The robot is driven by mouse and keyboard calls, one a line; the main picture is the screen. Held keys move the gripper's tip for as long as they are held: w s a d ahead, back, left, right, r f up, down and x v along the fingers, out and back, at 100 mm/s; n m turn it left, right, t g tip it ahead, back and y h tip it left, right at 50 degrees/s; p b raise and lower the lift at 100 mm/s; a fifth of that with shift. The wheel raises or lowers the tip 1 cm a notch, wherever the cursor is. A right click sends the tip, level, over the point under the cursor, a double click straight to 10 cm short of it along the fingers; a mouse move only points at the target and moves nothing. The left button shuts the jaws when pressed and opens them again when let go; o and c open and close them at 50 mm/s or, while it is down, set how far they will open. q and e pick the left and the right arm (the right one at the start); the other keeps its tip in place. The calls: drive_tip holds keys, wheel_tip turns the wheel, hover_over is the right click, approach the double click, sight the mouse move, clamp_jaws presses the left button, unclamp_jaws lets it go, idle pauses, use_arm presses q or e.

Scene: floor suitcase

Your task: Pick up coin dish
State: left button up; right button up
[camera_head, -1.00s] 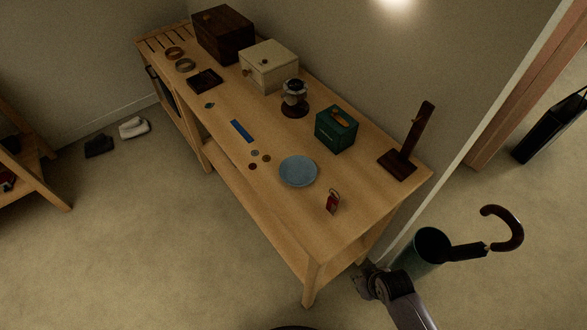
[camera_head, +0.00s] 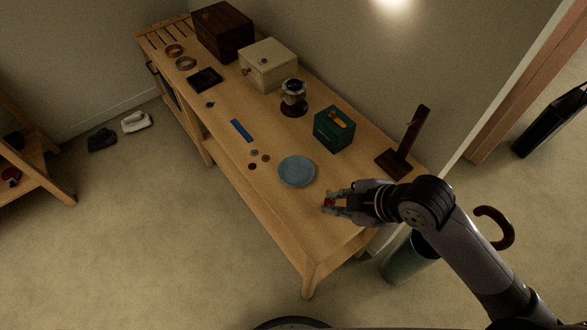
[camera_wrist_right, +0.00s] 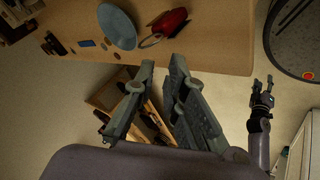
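The coin dish (camera_head: 297,171), a round shallow blue-grey dish, sits on the wooden bench near its front end. It looks empty, and it also shows in the right wrist view (camera_wrist_right: 117,26). My right gripper (camera_head: 328,198) is over the bench's front end, just to the lower right of the dish and apart from it. Its fingers (camera_wrist_right: 163,66) are open with nothing between them in the wrist view. A red tag with a ring (camera_wrist_right: 170,22) lies beyond the fingertips, mostly hidden in the head view. My left gripper (camera_wrist_right: 263,84) shows small and open in the wrist view, away from the bench.
Three coins (camera_head: 255,153) and a blue strip (camera_head: 241,130) lie left of the dish. A green box (camera_head: 333,130) and a dark wooden stand (camera_head: 396,163) stand behind it. A green bin (camera_head: 405,262) stands on the floor beside the bench. Bare wood lies below the dish.

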drive_tip(key=w+d+r+n, duration=0.2)
drive_tip(key=w+r+n, duration=0.2)
drive_tip(key=n, duration=0.3)
drive_tip(key=n+p, duration=0.2)
drive_tip(key=n, duration=0.1)
approach(305, 179)
drive_tip(key=shift+w+a+f+g, duration=0.15)
drive_tip(key=shift+w+f+g, duration=0.1)
drive_tip(key=shift+g, duration=0.15)
drive_tip(key=shift+w+a+f+p, duration=0.3)
drive_tip(key=shift+w+a+f, duration=0.05)
drive_tip(key=shift+f, duration=0.2)
drive_tip(key=x, duration=0.4)
drive_tip(key=shift+w+p, duration=0.15)
drive_tip(key=shift+p, duration=0.25)
use_arm(q)
drive_tip(key=r, duration=0.1)
drive_tip(key=s+r, duration=0.2)
drive_tip(key=shift+d+r, duration=0.2)
drive_tip(key=shift+d, duration=0.15)
use_arm(e)
clamp_jaws()
use_arm(q)
drive_tip(key=shift+w+d, duration=0.1)
drive_tip(key=shift+w, duration=0.05)
